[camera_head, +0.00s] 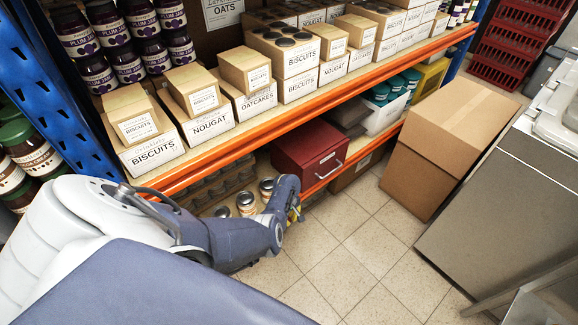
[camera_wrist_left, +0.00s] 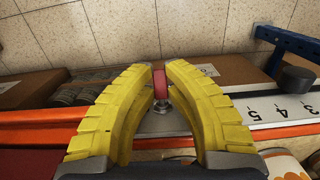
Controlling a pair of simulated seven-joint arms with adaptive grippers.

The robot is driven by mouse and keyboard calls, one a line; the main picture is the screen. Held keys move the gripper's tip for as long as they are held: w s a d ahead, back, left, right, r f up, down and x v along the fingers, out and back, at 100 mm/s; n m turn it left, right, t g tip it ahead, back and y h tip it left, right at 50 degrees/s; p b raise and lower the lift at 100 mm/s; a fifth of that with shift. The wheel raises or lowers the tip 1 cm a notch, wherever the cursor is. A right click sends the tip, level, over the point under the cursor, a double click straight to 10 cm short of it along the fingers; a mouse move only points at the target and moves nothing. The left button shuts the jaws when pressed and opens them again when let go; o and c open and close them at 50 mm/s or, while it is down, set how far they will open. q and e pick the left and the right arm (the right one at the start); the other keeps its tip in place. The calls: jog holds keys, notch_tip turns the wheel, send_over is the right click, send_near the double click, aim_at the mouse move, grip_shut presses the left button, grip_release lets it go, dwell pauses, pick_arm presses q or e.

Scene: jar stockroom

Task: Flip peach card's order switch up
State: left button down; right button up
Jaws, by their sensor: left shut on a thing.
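My left gripper (camera_head: 296,209) reaches down to the front of the lower shelf; only a bit of its yellow fingers shows past my arm in the head view. In the left wrist view its two yellow fingers (camera_wrist_left: 160,72) close in from both sides on the red lever (camera_wrist_left: 160,84) of a switch. The lever stands on a grey metal plate (camera_wrist_left: 162,123) by the orange shelf beam. The fingers hide much of the switch, and I cannot tell which way the lever is set. I cannot make out a peach card in either view. My right gripper is not in view.
A white strip with numbers (camera_wrist_left: 280,108) runs beside the switch. A red box with a handle (camera_head: 310,152) and several jars (camera_head: 246,203) stand on the lower shelf. A large cardboard box (camera_head: 446,140) stands on the tiled floor (camera_head: 350,260), with clear floor before it.

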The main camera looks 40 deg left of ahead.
pick_arm(q)
jog(key=shift+r+h, duration=0.1)
jog(key=shift+h, duration=0.3)
jog(key=c, duration=1.4)
grip_release()
notch_tip(320, 180, up, 12)
jog(key=a, duration=0.1)
jog(key=shift+w+a, duration=0.2)
jog(key=shift+a, duration=0.05)
